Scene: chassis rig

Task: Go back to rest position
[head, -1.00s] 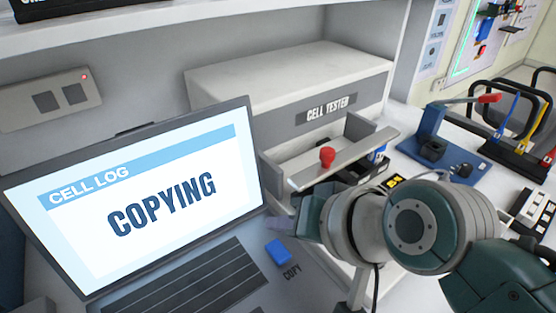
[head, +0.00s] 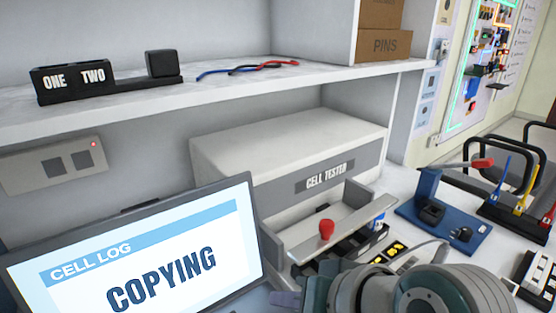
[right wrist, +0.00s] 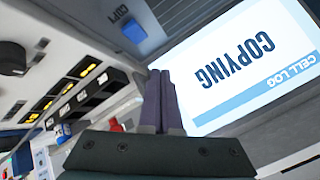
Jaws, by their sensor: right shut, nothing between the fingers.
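My right gripper (right wrist: 163,102) shows in the right wrist view with its two purple-grey fingers together and nothing between them. In the head view my right gripper (head: 287,300) is at the bottom edge, just right of the laptop screen, mostly cut off or hidden by my own wrist. The laptop (head: 150,262) reads "CELL LOG" and "COPYING"; its screen also shows in the right wrist view (right wrist: 240,70). The blue COPY key (right wrist: 134,31) shows there, apart from the fingers. My left gripper is not in view.
The cell tester (head: 290,150) has an open drawer with a red knob (head: 326,229). A blue press (head: 440,205) with a red handle stands to the right. A shelf above holds the ONE/TWO holder (head: 75,82), wires and a PINS box (head: 385,44).

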